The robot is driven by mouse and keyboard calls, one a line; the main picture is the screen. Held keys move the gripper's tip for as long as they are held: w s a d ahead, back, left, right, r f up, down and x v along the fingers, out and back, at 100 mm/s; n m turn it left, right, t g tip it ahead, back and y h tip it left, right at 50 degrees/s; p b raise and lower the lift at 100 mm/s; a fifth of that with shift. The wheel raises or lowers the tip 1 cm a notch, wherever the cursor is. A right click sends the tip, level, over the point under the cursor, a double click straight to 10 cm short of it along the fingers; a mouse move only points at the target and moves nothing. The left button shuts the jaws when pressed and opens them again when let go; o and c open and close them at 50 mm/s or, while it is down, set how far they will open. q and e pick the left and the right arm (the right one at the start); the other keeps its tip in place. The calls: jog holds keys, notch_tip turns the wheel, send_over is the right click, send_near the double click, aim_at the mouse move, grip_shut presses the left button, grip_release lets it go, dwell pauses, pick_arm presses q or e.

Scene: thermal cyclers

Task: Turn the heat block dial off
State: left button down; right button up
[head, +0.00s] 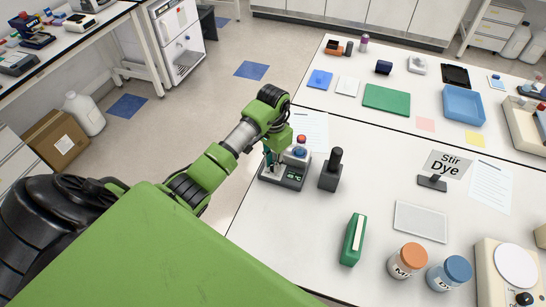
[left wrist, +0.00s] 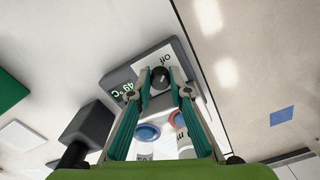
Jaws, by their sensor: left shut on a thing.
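The heat block (head: 290,184) is a small grey and white device near the left edge of the right-hand table. Its black round dial (left wrist: 160,76) shows in the left wrist view, with an "off" label just beyond it and a lit display (left wrist: 123,91) reading about 49 °C. My left gripper (head: 269,160) reaches down over the heat block in the head view. In the left wrist view its two green-sided fingers (left wrist: 161,88) are closed around the dial, one on each side. The dial is hidden by the gripper in the head view. My right gripper is in neither view.
Containers with a blue lid (left wrist: 147,132) and a red-orange lid (head: 301,138) are at the heat block, close to the fingers. A dark upright device (head: 331,172) stands just right of it. A green box (head: 353,240) and capped jars (head: 408,261) stand nearer the front.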

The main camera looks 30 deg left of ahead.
pick_arm(q)
jog(key=shift+w+r, duration=0.1)
jog(key=c, duration=1.9)
grip_release()
notch_tip(320, 180, up, 8)
jog(key=shift+f, duration=0.25)
